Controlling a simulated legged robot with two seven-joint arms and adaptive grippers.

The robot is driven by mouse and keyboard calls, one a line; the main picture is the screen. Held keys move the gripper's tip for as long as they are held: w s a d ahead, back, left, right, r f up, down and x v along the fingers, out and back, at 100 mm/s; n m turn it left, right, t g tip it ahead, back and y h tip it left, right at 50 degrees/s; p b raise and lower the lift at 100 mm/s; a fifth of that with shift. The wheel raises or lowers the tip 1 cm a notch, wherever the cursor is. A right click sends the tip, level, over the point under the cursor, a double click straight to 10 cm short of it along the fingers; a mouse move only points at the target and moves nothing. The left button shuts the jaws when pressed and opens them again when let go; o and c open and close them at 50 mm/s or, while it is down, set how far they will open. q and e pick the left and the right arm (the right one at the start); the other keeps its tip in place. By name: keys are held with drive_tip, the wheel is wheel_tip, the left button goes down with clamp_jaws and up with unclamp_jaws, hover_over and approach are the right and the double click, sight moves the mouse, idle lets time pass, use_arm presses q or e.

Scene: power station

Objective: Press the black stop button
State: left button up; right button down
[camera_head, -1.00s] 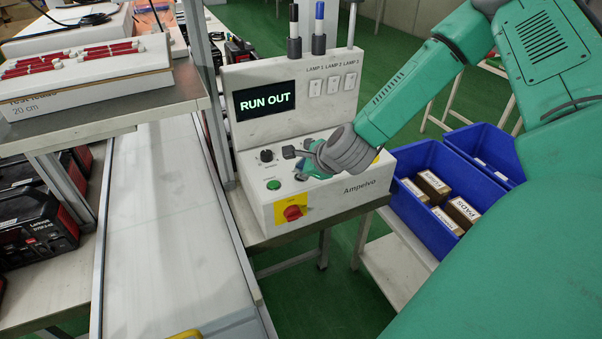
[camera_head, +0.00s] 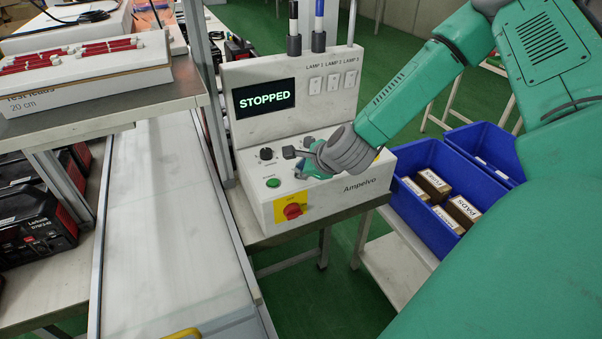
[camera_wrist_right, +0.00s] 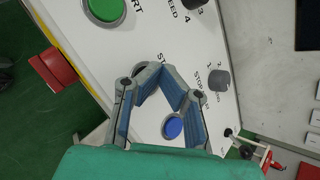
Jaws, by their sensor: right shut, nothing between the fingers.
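The control box (camera_head: 345,203) has a display (camera_head: 264,99) that reads STOPPED. My right gripper (camera_head: 301,168) is down at the box's sloped panel, to the right of the green start button (camera_head: 273,183). In the wrist view my right gripper (camera_wrist_right: 164,82) is shut with its fingertips together beside the STOP label. The black stop button is mostly hidden beneath the fingertips; only a dark rim (camera_wrist_right: 139,68) shows there. I cannot tell whether the fingertips touch it. A blue button (camera_wrist_right: 173,127) lies between the fingers' lower parts in that view. My left gripper is not in view.
A red knob on a yellow plate (camera_head: 292,211) is on the box's front. A black dial (camera_head: 266,154) is behind the green button. A conveyor (camera_head: 165,230) runs along the left. Blue bins with small boxes (camera_head: 418,158) stand at the right.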

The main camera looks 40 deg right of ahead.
drive_tip(key=shift+r+p, duration=0.65)
drive_tip(key=shift+r, duration=0.15)
wheel_tip(320, 180, up, 5)
drive_tip(key=p, duration=0.4)
idle(0.4)
idle(0.4)
